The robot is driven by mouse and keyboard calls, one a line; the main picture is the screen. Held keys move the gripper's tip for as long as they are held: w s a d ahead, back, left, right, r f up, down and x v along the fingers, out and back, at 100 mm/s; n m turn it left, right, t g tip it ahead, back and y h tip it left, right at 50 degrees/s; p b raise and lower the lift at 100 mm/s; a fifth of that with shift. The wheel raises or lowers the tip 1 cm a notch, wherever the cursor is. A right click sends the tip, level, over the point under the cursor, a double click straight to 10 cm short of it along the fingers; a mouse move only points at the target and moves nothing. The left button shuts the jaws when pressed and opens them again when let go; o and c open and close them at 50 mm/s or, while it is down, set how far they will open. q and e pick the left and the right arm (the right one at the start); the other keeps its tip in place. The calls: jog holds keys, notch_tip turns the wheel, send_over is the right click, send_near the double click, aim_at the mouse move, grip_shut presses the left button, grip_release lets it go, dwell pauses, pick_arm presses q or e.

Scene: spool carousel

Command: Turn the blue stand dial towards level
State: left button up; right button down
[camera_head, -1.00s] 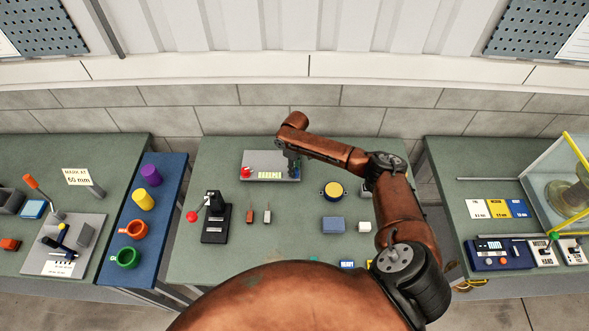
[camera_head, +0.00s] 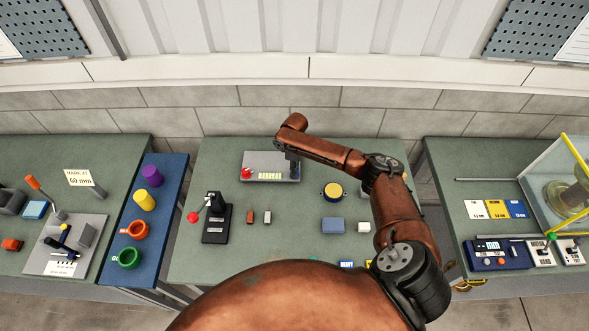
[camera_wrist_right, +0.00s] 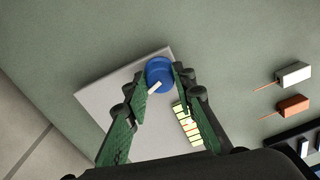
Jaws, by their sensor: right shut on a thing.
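The blue stand dial (camera_wrist_right: 160,70) is a round blue knob with a white pointer bar, on a grey stand plate (camera_wrist_right: 105,92) in the right wrist view. The same plate (camera_head: 250,177) lies at the back of the middle table in the head view, with a red knob (camera_head: 247,172) at its left and a pale scale strip (camera_head: 270,176). My right gripper (camera_wrist_right: 160,84) is shut on the dial, with one green finger on each side. In the head view the right wrist (camera_head: 293,162) hides the dial. My left gripper is not in view.
A black lever stand (camera_head: 216,218) with a red ball stands at the left of the middle table. A yellow-topped round part (camera_head: 333,191) and a blue-grey block (camera_head: 333,225) lie to the right. Two small blocks (camera_head: 250,216) lie between. The table's middle is mostly clear.

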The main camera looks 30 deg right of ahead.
jog(key=n, duration=0.5)
jog(key=shift+w+n, duration=0.1)
jog(key=shift+n, duration=0.3)
jog(key=n, duration=0.5)
jog(key=shift+n, duration=0.4)
jog(key=c, duration=1.6)
grip_release()
notch_tip(320, 180, up, 12)
jog(key=shift+w, duration=0.15)
